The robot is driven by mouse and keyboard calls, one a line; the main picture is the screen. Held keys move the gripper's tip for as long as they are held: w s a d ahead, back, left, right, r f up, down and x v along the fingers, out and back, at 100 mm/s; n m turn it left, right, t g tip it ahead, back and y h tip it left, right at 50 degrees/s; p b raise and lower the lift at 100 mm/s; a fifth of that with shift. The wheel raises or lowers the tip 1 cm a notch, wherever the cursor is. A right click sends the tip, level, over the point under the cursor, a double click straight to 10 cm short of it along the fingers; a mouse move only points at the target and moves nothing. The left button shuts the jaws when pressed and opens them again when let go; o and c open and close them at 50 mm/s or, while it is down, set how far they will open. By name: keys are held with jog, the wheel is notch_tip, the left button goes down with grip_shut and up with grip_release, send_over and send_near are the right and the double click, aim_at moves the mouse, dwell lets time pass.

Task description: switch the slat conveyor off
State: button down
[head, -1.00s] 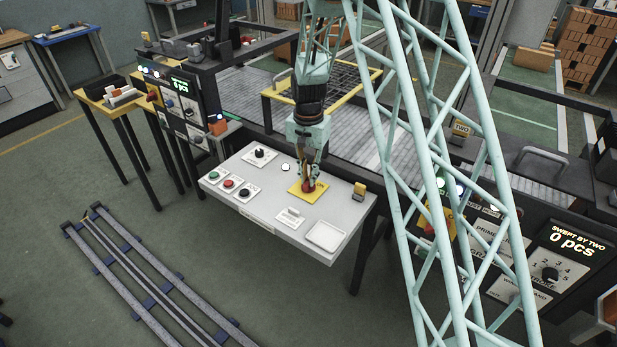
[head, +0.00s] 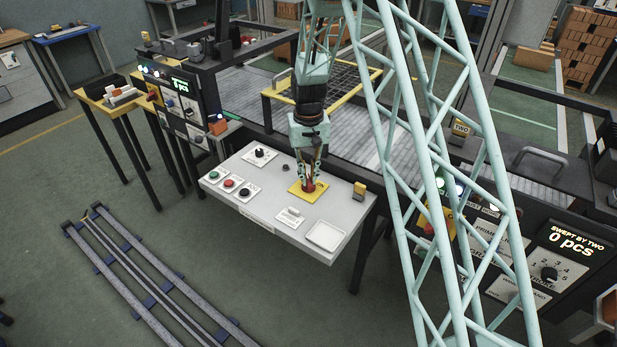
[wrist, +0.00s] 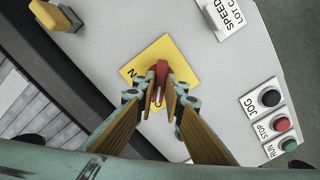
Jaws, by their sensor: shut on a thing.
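A grey control desk (head: 262,206) stands in front of the slat conveyor (head: 350,142). On the desk is a yellow plate (head: 297,192) with a red switch handle, clear in the wrist view (wrist: 161,69). My gripper (wrist: 164,90) is over the plate, its brown-padded fingers shut on the red handle. In the head view my gripper (head: 309,183) hides part of the handle. Lettering on the plate is partly covered by the fingers. The small round lamp (head: 285,167) on the desk is dark.
Green, red and black buttons for RUN (wrist: 289,144), STOP (wrist: 281,124) and JOG (wrist: 270,97) sit on the desk's left side. A black selector knob (head: 259,152) and a white tray (head: 326,235) are also there. A yellow block (head: 360,189) stands at the right edge.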

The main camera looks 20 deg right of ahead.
aim_at(309, 180)
dwell(0.4)
jog(key=c, duration=2.7)
grip_release()
jog(key=shift+r, duration=0.1)
notch_tip(309, 180, up, 12)
jog(key=shift+f, duration=0.1)
